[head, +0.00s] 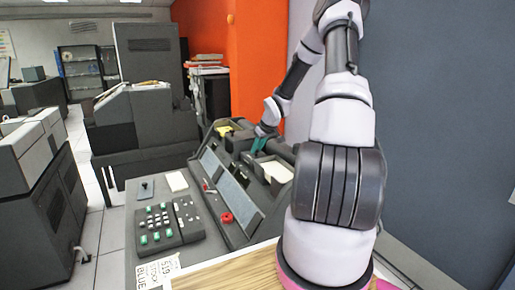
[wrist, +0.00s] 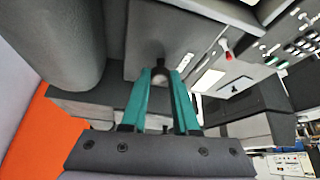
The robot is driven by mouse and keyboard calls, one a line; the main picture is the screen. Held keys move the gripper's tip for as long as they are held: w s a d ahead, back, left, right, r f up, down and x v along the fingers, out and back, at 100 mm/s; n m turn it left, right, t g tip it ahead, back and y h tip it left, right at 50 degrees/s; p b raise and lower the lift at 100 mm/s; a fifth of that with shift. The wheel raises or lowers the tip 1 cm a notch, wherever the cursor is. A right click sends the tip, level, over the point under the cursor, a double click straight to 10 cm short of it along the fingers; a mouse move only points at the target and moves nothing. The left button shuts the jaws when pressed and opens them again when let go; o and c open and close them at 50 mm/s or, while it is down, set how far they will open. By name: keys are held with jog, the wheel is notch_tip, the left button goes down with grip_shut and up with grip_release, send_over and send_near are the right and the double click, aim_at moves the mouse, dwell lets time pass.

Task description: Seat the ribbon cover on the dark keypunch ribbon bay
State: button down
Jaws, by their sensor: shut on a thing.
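My gripper (head: 259,146) has teal fingers and is over the far part of the dark keypunch (head: 239,211) in the head view. In the wrist view the fingertips (wrist: 160,76) close on a small dark knob. The knob appears to belong to a flat dark grey plate, which looks like the ribbon cover (wrist: 145,38). The plate lies just beyond the fingertips. In the head view the cover is too small and too dark to tell from the machine around it. The ribbon bay cannot be made out clearly, and I cannot tell whether the cover touches it.
The keypunch has a keypad (head: 161,224) with green keys, a red knob (head: 227,217) and pale cards (head: 275,171) near my gripper. A yellow item (head: 223,130) lies at its far end. A dark wall stands at right, and other machines stand at left.

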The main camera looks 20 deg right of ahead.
jog(key=shift+f, duration=0.6)
dwell(0.9)
jog(key=shift+c, duration=1)
grip_release()
jog(key=shift+r, duration=0.1)
jog(key=shift+r, duration=4.45)
